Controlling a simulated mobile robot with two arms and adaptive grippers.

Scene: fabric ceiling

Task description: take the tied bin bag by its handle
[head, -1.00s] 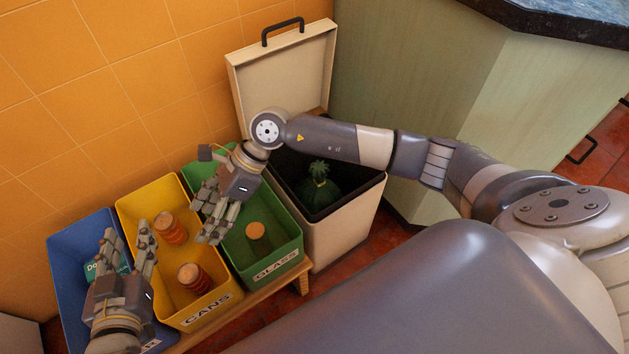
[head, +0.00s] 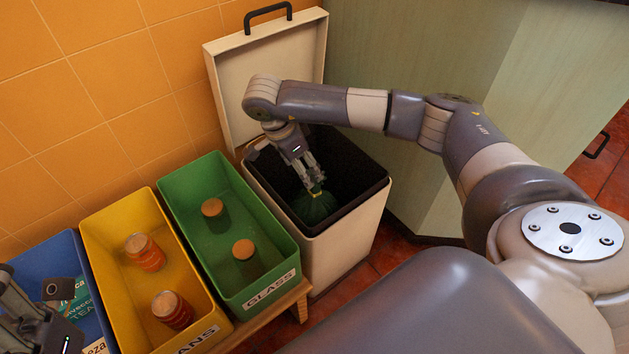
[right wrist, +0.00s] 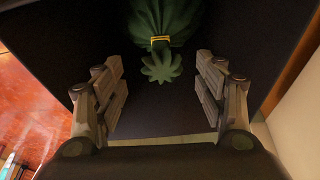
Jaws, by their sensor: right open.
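The tied bin bag (head: 316,208) is dark green and sits inside the open cream bin (head: 338,238). My right gripper (head: 314,186) reaches down into the bin, right at the bag's top. In the right wrist view my right gripper (right wrist: 160,90) is open, with the handle between its fingers and no finger visibly touching it. My left gripper (head: 40,320) is partly in view at the lower left edge, over the blue crate; its fingers are unclear.
The bin's lid (head: 270,75) stands raised against the tiled wall. A pale green cabinet (head: 440,190) stands to the right.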

